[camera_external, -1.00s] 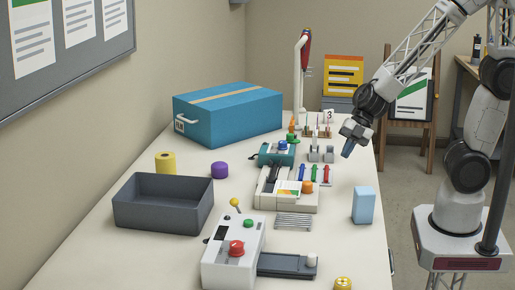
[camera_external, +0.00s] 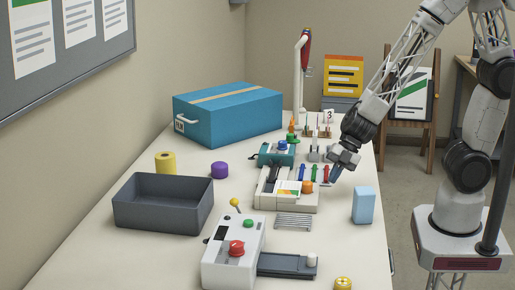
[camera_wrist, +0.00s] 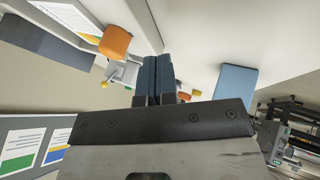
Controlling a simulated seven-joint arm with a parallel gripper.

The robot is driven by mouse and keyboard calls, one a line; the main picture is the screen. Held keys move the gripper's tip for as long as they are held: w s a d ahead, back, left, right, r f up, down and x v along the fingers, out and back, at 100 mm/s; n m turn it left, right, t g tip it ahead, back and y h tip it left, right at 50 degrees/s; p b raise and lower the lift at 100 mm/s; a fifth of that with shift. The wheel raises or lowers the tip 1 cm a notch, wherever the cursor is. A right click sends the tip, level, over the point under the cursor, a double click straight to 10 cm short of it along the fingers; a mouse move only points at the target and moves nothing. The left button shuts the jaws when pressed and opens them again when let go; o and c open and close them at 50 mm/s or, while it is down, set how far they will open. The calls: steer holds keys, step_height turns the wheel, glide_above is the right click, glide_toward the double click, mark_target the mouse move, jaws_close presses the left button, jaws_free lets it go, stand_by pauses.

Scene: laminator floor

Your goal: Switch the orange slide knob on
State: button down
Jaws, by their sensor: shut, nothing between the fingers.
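The orange slide knob (camera_external: 307,187) stands on the right end of the white and grey laminator (camera_external: 280,199) in the external view. In the wrist view the orange knob (camera_wrist: 115,41) shows at upper left, to the left of the fingers. My gripper (camera_external: 334,175) is shut and empty. Its dark blue fingertips (camera_wrist: 155,72) point down, a little behind and to the right of the knob. They look apart from it. The knob's track is not clear in either view.
A light blue block (camera_external: 363,205) stands right of the laminator. A grey vent (camera_external: 294,222) and a white machine with a red button (camera_external: 236,249) lie in front. A grey bin (camera_external: 163,216) is at left.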

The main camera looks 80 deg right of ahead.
steer(key=shift+w+a+f, duration=0.15)
steer(key=shift+a+f, duration=0.05)
steer(key=shift+f, duration=0.15)
steer(key=shift+w+a+f, duration=0.1)
steer(key=shift+w+f, duration=0.05)
steer(key=shift+w, duration=0.2)
steer(key=shift+w+a, duration=0.15)
steer(key=shift+w, duration=0.7)
steer(key=shift+w+a, duration=0.1)
steer(key=shift+w, duration=0.75)
steer(key=shift+w, duration=1.5)
steer(key=shift+s+d+r, duration=0.1)
steer(key=shift+s+d, duration=0.1)
steer(key=shift+s, duration=0.9)
steer(key=shift+s+d+r, duration=0.1)
steer(key=shift+s+d, duration=0.05)
steer(key=shift+s, duration=0.9)
steer(key=v, duration=0.9)
steer(key=shift+d+r, duration=0.2)
steer(key=shift+r, duration=0.1)
